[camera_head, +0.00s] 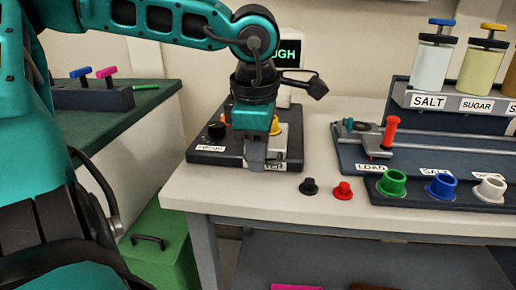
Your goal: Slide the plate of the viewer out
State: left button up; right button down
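The viewer (212,158) is a dark base on the left of the white table, with a black knob, a label reading FOCUS and a yellow part. A screen behind it (291,53) shows green letters ending in "UGH". My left gripper (254,164) points down over the front middle of the viewer and hides much of it, including part of a second label. Its grey fingers look close together, but I cannot tell whether they hold anything. I cannot make out the plate behind the gripper. My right gripper is not in view.
A black peg (309,187) and a red peg (342,191) stand on the table right of the viewer. Further right are a LOAD slide with a red handle (390,132), coloured cups (441,187) and a jar rack (455,101). A green bench (110,125) stands left.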

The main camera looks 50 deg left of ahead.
pick_arm(q)
jog(key=shift+o, duration=1)
